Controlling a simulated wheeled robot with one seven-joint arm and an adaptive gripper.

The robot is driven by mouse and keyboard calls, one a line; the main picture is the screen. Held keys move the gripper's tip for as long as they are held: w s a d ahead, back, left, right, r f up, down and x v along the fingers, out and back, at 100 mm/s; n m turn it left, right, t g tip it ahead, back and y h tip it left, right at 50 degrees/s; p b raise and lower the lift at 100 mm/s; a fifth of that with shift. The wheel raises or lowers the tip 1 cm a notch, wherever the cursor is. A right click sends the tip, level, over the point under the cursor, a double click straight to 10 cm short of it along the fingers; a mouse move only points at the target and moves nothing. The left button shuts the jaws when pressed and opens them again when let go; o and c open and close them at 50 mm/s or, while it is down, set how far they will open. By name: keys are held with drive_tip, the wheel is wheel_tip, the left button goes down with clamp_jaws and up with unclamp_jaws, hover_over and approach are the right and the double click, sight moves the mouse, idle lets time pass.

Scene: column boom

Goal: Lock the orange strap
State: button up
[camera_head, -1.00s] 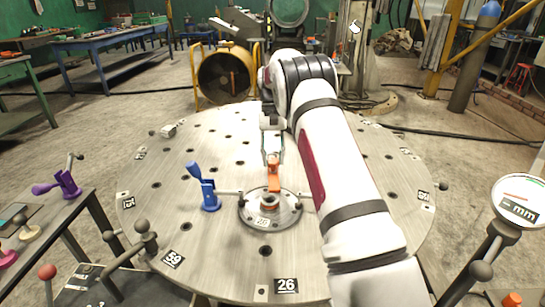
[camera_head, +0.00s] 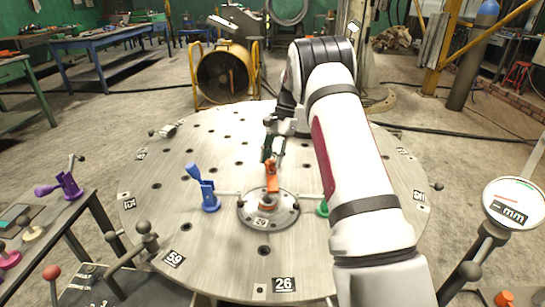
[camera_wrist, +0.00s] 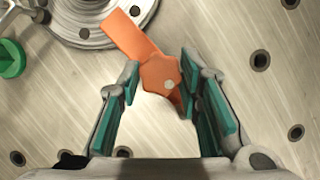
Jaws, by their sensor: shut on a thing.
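The orange strap (camera_head: 272,176) stands up at the far edge of the round metal hub (camera_head: 250,213) in the middle of the table. In the wrist view the orange strap (camera_wrist: 126,36) runs from the hub (camera_wrist: 82,38) at upper left down to a rounded end with a pale pin. My gripper (camera_head: 273,150) is over its upper end. In the wrist view my gripper (camera_wrist: 160,78) has its teal-padded fingers on either side of that rounded end, shut on it. The strap's lower part is partly hidden behind the finger.
A blue clamp (camera_head: 208,190) stands left of the hub on the round perforated table (camera_head: 200,245). A green piece (camera_head: 322,207) is right of the hub, partly behind my arm; it also shows in the wrist view (camera_wrist: 11,58). A purple clamp (camera_head: 66,184) sits on the left bench.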

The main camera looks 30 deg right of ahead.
drive_tip(key=shift+m, duration=0.3)
drive_tip(key=o, duration=1.1)
